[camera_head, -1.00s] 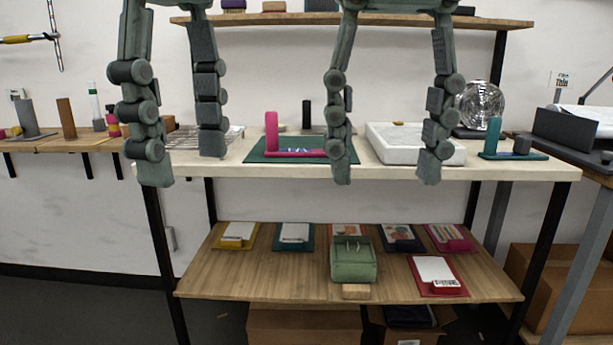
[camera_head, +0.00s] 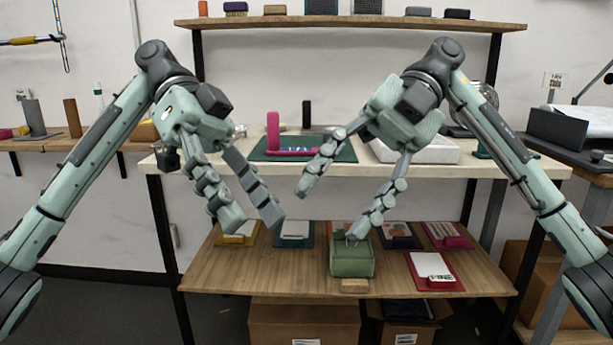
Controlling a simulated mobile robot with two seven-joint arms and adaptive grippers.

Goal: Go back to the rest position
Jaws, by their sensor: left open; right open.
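My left gripper (camera_head: 256,220) is open and empty in front of the shelf unit, its fingers pointing down and to the right. My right gripper (camera_head: 328,212) is open and empty, its fingers pointing down and to the left. Both arms come in from the lower corners and bend inward. The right gripper's lower finger overlaps the top of a green box (camera_head: 352,262) in the picture; I cannot tell the distance between them. The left gripper overlaps the white worktop's front edge in the picture.
The white worktop (camera_head: 420,172) holds a green mat (camera_head: 340,150) with a pink stand (camera_head: 273,132) and a white slab (camera_head: 440,152). The wooden lower shelf (camera_head: 220,275) holds several coloured cards and the green box. An upper shelf (camera_head: 350,22) carries small items. Cardboard boxes (camera_head: 300,325) stand below.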

